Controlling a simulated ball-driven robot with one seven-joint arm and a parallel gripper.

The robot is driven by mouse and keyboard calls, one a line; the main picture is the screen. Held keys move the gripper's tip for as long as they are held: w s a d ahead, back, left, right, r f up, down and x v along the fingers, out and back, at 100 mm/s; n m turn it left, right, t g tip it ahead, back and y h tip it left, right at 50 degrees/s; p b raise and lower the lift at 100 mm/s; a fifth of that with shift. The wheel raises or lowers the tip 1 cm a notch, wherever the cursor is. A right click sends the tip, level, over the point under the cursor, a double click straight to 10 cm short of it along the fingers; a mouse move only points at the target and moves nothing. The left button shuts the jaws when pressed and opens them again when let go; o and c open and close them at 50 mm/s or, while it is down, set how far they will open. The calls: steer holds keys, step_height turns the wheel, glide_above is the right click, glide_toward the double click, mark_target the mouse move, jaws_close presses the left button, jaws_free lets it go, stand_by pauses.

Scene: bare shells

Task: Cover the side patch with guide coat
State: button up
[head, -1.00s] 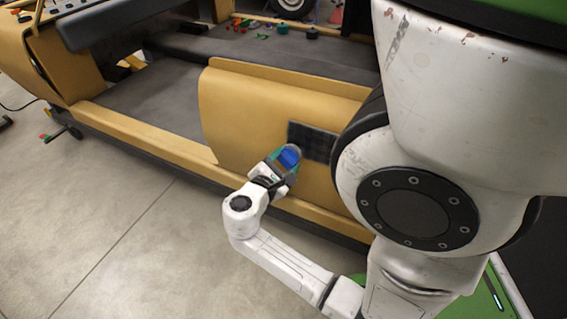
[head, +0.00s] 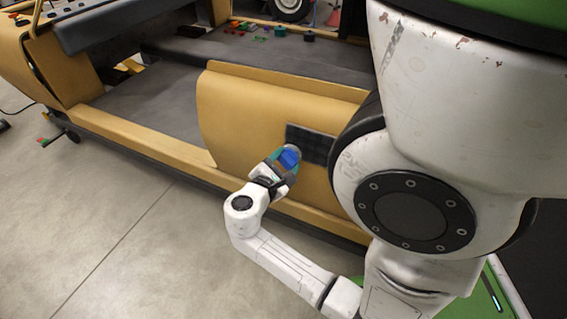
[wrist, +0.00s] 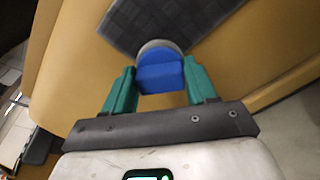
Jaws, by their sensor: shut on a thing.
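My gripper (head: 282,166) is shut on a blue block-like applicator (head: 290,158) with a pale rounded pad at its far end. In the wrist view the blue applicator (wrist: 160,75) sits between the two green fingers of my gripper (wrist: 161,88). The side patch (head: 311,143) is a dark, faintly checked rectangle on the tan side panel (head: 235,115). In the wrist view the patch (wrist: 180,18) lies just beyond the pad, which overlaps its lower edge. I cannot tell whether the pad touches it. My arm hides part of the patch's right side in the head view.
The tan sill (head: 150,123) runs along the shell's lower side. Several small coloured items (head: 260,30) lie on the dark deck behind the panel. The concrete floor (head: 100,220) at left front is clear.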

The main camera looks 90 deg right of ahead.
steer(key=shift+s+d, duration=0.15)
steer(key=shift+d, duration=0.15)
steer(key=shift+s, duration=0.1)
steer(key=shift+s+a+p, duration=0.5)
steer(key=shift+s+a, duration=0.05)
steer(key=shift+s, duration=0.3)
steer(key=shift+s+a+p, duration=0.45)
steer(key=shift+s+a, duration=0.1)
steer(key=shift+s, duration=0.25)
steer(key=shift+d, duration=0.15)
steer(key=shift+w+d+p, duration=0.15)
steer(key=shift+w+d, duration=0.35)
steer(key=shift+w, duration=0.35)
steer(key=shift+w+d+p, duration=0.15)
steer(key=shift+w+d, duration=0.35)
steer(key=shift+w, duration=0.35)
steer(key=shift+p+v, duration=1.1)
steer(key=shift+v, duration=1.85)
steer(key=shift+a, duration=0.1)
